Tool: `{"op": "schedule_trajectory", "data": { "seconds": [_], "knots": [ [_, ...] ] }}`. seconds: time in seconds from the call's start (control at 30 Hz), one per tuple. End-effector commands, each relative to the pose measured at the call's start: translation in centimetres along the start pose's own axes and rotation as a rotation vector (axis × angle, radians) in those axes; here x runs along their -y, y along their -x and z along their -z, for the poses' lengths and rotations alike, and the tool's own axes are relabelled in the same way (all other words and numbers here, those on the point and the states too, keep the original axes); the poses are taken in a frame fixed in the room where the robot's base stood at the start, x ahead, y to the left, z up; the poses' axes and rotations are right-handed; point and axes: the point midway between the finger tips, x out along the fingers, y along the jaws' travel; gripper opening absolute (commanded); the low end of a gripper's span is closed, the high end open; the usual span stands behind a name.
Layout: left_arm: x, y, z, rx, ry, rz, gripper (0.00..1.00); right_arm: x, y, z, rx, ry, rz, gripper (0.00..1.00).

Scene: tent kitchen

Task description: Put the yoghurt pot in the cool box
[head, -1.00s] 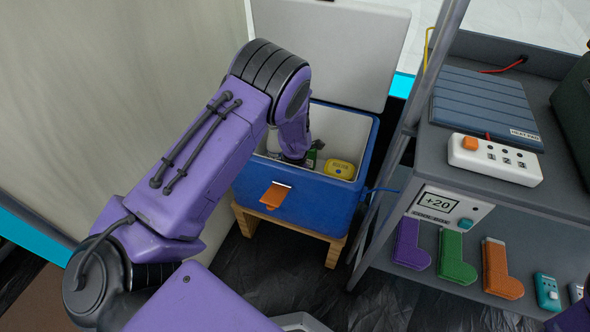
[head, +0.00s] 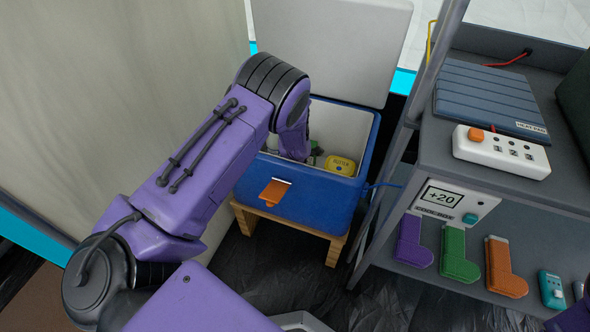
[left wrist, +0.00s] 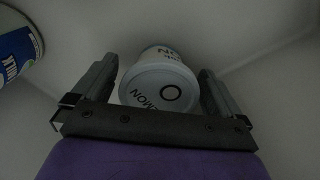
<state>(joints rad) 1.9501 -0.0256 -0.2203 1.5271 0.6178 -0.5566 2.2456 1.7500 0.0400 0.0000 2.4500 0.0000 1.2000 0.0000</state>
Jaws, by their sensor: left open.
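The blue cool box (head: 322,205) stands with its lid (head: 345,50) raised. My left arm reaches down into it, and the arm and box wall hide its gripper in the head view. In the left wrist view my left gripper (left wrist: 157,68) is open, with a finger on each side of a white lidded pot (left wrist: 160,88). The pot looks like the yoghurt pot; its lid has dark print and a ring. It is inside the pale box, and I cannot tell whether the fingers touch it. My right gripper is out of view.
A yellow butter tub (head: 340,165) lies in the box on the right. A blue and white can (left wrist: 18,50) stands left of the gripper. A wooden stand (head: 335,248) carries the box. A grey shelf unit (head: 520,195) stands close on the right.

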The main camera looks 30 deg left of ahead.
Motion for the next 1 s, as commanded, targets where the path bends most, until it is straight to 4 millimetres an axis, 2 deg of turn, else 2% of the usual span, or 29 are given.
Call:
{"op": "schedule_trajectory", "data": {
  "seconds": [0.17,0.3,0.5,0.63,0.9,1.0],
  "knots": [
    [-0.1,3.9,-0.1,0.002,-0.001,-0.003,1.0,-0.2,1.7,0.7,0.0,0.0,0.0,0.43],
    [-0.1,7.7,-0.1,0.002,-0.002,-0.003,1.0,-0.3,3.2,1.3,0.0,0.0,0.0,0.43],
    [0.0,11.3,-0.1,0.001,0.0,-0.001,1.0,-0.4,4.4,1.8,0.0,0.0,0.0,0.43],
    [0.0,12.1,-0.1,0.0,0.0,0.0,1.0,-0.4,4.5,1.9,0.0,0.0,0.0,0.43],
    [0.0,12.2,0.0,0.0,0.0,0.0,1.0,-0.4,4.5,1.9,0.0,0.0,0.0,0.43],
    [0.0,13.3,-0.1,0.001,0.0,-0.001,1.0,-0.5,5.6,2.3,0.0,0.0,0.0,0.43]
  ]
}}
